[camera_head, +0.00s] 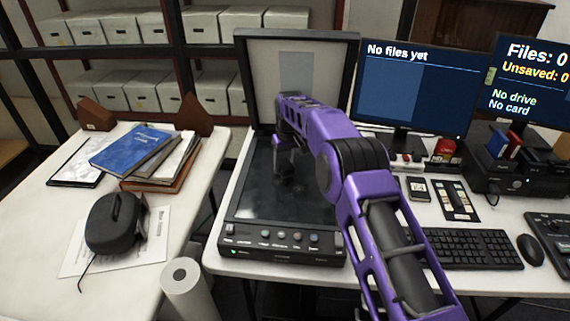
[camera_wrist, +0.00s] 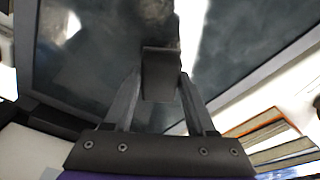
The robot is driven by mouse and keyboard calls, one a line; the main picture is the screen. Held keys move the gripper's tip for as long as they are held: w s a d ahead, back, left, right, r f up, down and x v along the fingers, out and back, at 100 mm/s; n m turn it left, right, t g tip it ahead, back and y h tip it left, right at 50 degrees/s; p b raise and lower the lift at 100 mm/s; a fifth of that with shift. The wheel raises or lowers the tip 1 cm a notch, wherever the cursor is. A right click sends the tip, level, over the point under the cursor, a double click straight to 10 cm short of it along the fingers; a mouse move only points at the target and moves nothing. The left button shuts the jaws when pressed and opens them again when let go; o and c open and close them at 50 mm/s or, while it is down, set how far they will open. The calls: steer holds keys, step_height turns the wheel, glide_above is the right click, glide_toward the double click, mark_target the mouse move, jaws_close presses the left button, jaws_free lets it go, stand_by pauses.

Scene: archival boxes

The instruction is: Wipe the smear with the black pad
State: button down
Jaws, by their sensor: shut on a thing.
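The flatbed scanner (camera_head: 243,187) stands on the right table with its lid (camera_head: 300,70) raised. Its dark glass bed (camera_head: 255,200) shows faint cloudy grey patches. In the wrist view the glass (camera_wrist: 95,75) also has a cloudy smear (camera_wrist: 100,45) and bright reflections. My gripper (camera_head: 285,148) is over the back part of the glass, partly hidden by my purple arm. In the wrist view my gripper (camera_wrist: 160,85) is shut on the black pad (camera_wrist: 160,70). I cannot tell whether the pad touches the glass.
Two monitors (camera_head: 412,90) stand right of the scanner, with a keyboard (camera_head: 470,248) and mouse (camera_head: 530,249) before them. The left table holds books (camera_head: 135,148), a black case (camera_head: 115,222) and a paper sheet (camera_head: 150,245). A white paper roll (camera_head: 185,285) stands in the gap.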

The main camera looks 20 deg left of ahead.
mark_target(283, 178)
steer(key=shift+f+b, duration=0.6)
steer(key=shift+f, duration=0.4)
steer(key=shift+s, duration=0.1)
